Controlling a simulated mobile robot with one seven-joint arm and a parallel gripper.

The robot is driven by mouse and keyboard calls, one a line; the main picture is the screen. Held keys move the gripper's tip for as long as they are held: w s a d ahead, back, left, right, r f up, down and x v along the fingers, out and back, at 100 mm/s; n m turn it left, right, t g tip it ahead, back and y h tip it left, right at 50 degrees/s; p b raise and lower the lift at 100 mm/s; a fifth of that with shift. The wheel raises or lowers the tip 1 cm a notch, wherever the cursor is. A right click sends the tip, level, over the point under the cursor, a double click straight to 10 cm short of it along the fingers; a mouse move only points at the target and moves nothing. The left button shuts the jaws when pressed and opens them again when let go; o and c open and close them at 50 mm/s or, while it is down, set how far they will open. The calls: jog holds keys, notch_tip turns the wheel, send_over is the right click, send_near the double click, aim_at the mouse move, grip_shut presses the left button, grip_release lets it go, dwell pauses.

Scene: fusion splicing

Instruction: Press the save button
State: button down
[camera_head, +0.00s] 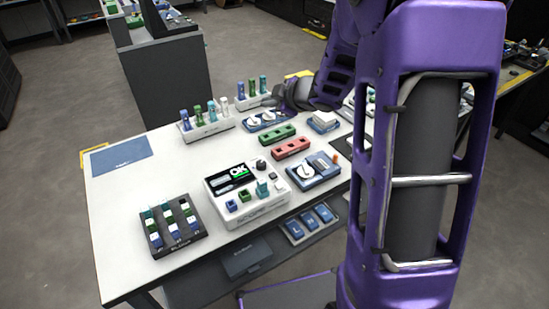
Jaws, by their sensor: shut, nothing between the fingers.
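A white inspection device (246,191) stands on the table's front middle. Its dark screen (231,177) shows a green "OK". A black knob (260,165) sits at its upper right. On its front part are a blue block-like piece (230,206), a green one (245,195) and a teal upright one (263,188). Labels are too small to read, so I cannot tell which control is the save button. My gripper (276,101) is at the end of my purple arm, over the back of the table, behind and apart from the device. It is shut and empty; its fingertips are small and dark.
A black rack (173,238) with coloured pieces stands left of the device. A blue unit with a white dial (314,171) is close at its right. Red (291,148) and green (277,134) blocks lie behind it.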

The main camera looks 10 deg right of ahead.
aim_at(273, 176)
jog(key=s+f+g, duration=0.2)
jog(key=s+f, duration=0.4)
jog(key=f, duration=0.2)
jog(key=shift+s+d+f+n+g, duration=0.2)
jog(key=shift+s+d+n+g, duration=0.1)
jog(key=shift+s, duration=0.1)
jog(key=shift+f, duration=0.1)
notch_tip(273, 176, down, 9)
jog(key=b, duration=0.5)
jog(key=shift+r, duration=0.2)
jog(key=shift+f, duration=0.1)
dwell(1.2)
jog(key=shift+f, duration=0.3)
jog(key=shift+f+b, duration=0.5)
jog(key=shift+b, duration=0.15)
dwell(0.5)
jog(key=shift+r, duration=0.15)
jog(key=shift+r+p, duration=0.8)
jog(key=shift+p, duration=0.15)
